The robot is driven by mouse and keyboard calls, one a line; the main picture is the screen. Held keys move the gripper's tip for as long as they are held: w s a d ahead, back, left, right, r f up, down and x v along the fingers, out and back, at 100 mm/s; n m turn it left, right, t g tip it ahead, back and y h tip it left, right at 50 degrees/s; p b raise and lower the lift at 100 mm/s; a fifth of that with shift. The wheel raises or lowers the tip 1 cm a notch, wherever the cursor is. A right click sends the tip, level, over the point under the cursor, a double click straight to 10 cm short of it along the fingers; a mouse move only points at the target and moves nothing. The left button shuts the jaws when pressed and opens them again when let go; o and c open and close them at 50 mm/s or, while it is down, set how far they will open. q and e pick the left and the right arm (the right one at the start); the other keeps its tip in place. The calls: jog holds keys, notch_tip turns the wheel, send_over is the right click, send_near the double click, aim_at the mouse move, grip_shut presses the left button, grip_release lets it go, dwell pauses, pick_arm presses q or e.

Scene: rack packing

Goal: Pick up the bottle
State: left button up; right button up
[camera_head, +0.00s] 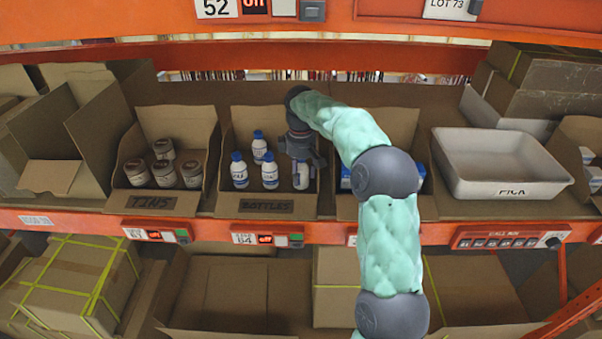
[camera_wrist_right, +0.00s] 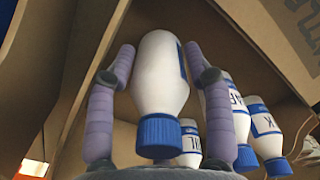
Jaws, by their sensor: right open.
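White bottles with blue caps and labels stand upright in a cardboard box (camera_head: 267,206) marked BOTTLES. Three show clearly: a left one (camera_head: 240,172), a back one (camera_head: 259,148) and a front one (camera_head: 270,173). My right gripper (camera_head: 303,172) reaches into the box's right side, over another bottle (camera_head: 301,183) whose top it hides. In the right wrist view that bottle (camera_wrist_right: 160,85) sits between the two open fingers (camera_wrist_right: 158,55), its blue cap toward the camera. I cannot tell whether either finger touches it. Other bottles (camera_wrist_right: 232,105) stand just beside the right-hand finger. My left gripper is not in view.
A box marked TINS (camera_head: 155,203) with several jars stands left of the bottles. A box (camera_head: 385,207) with blue items stands to the right, partly behind my arm. A white tray (camera_head: 500,188) is farther right. An orange shelf beam (camera_head: 330,30) runs above.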

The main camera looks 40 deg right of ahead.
jog(key=c, duration=0.9)
